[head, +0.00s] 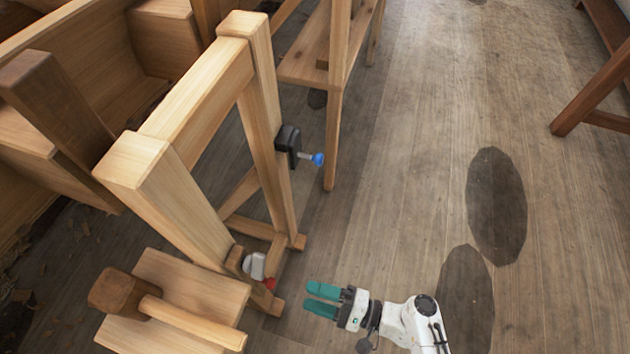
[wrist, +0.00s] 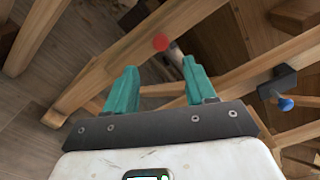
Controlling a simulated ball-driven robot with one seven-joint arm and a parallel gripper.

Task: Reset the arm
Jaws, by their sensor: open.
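My gripper (head: 322,300) has teal fingers and is at the lower middle of the head view, with my white arm reaching in from the bottom right. In the wrist view the two teal fingers of my gripper (wrist: 160,90) stand apart with nothing between their tips. The gripper is open and empty, in the air to the right of the wooden frame's foot.
A wooden trestle frame (head: 190,105) stands at left. It bears a black block with a blue knob (head: 318,159) and a grey fitting with a red knob (head: 270,284). A mallet (head: 165,308) lies on a wooden block (head: 190,285).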

